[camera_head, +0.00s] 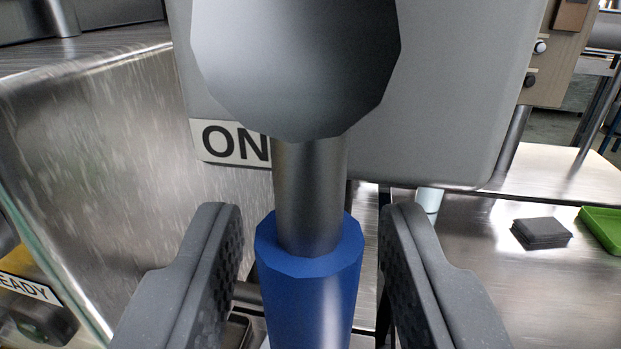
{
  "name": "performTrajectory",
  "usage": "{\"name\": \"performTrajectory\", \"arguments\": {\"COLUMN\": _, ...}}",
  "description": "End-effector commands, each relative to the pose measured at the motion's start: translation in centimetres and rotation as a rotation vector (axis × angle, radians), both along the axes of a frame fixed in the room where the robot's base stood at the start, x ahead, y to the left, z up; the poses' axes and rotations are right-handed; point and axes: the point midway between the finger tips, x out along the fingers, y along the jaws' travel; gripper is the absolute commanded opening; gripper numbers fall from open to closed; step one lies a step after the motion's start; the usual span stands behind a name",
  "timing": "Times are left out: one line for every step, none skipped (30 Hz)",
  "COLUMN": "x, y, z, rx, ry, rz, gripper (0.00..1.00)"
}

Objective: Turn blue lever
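The blue lever handle (308,300) hangs from a grey metal rod (308,195) below a dark round hub (296,60). The hub sits on a grey box (450,110) with an "ON" label (235,143) at its lower left. My gripper (307,235) is open, with one dark textured finger on each side of the blue handle. The lower end of the handle is cut off by the bottom of the picture.
A shiny metal panel (100,150) stands on the left. A label ending in "EADY" (28,287) is at the lower left. On the right, a metal table (490,290) holds a small dark block (541,232) and a green tray (603,222). A beige panel (556,60) is at the upper right.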

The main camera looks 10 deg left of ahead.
Motion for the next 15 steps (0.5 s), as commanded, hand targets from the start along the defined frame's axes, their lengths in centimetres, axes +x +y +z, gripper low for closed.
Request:
{"name": "performTrajectory", "arguments": {"x": 0.39, "y": 0.08, "z": 0.13, "rx": 0.0, "ry": -0.001, "rz": -0.001, "gripper": 0.37}}
{"name": "performTrajectory", "arguments": {"x": 0.55, "y": 0.11, "z": 0.16, "rx": 0.0, "ry": -0.002, "rz": -0.001, "gripper": 0.37}}
{"name": "performTrajectory", "arguments": {"x": 0.72, "y": 0.14, "z": 0.2, "rx": -0.001, "ry": -0.002, "rz": -0.001, "gripper": 0.37}}
{"name": "performTrajectory", "arguments": {"x": 0.82, "y": 0.16, "z": 0.2, "rx": -0.002, "ry": -0.002, "rz": -0.001, "gripper": 0.37}}
{"name": "performTrajectory", "arguments": {"x": 0.91, "y": 0.18, "z": 0.2, "rx": -0.001, "ry": -0.002, "rz": -0.001, "gripper": 0.37}}
{"name": "performTrajectory", "arguments": {"x": 1.0, "y": 0.2, "z": 0.2, "rx": 0.0, "ry": -0.003, "rz": -0.001, "gripper": 0.37}}
{"name": "performTrajectory", "arguments": {"x": 1.05, "y": 0.21, "z": 0.18, "rx": 0.0, "ry": -0.002, "rz": -0.001, "gripper": 0.37}}
{"name": "performTrajectory", "arguments": {"x": 1.08, "y": 0.2, "z": 0.18, "rx": 0.0, "ry": -0.002, "rz": -0.001, "gripper": 0.37}}
{"name": "performTrajectory", "arguments": {"x": 1.11, "y": 0.22, "z": 0.17, "rx": 0.0, "ry": -0.002, "rz": -0.001, "gripper": 0.37}}
{"name": "performTrajectory", "arguments": {"x": 1.12, "y": 0.23, "z": 0.16, "rx": 0.0, "ry": -0.002, "rz": -0.001, "gripper": 0.37}}
{"name": "performTrajectory", "arguments": {"x": 1.12, "y": 0.23, "z": 0.17, "rx": 0.0, "ry": -0.002, "rz": -0.001, "gripper": 0.37}}
{"name": "performTrajectory", "arguments": {"x": 1.11, "y": 0.24, "z": 0.16, "rx": 0.0, "ry": -0.002, "rz": -0.001, "gripper": 0.37}}
{"name": "performTrajectory", "arguments": {"x": 1.11, "y": 0.24, "z": 0.15, "rx": 0.0, "ry": -0.002, "rz": -0.001, "gripper": 0.37}}
{"name": "performTrajectory", "arguments": {"x": 1.11, "y": 0.24, "z": 0.14, "rx": 0.0, "ry": -0.002, "rz": 0.0, "gripper": 0.37}}
{"name": "performTrajectory", "arguments": {"x": 1.1, "y": 0.24, "z": 0.14, "rx": 0.0, "ry": -0.002, "rz": 0.0, "gripper": 0.37}}
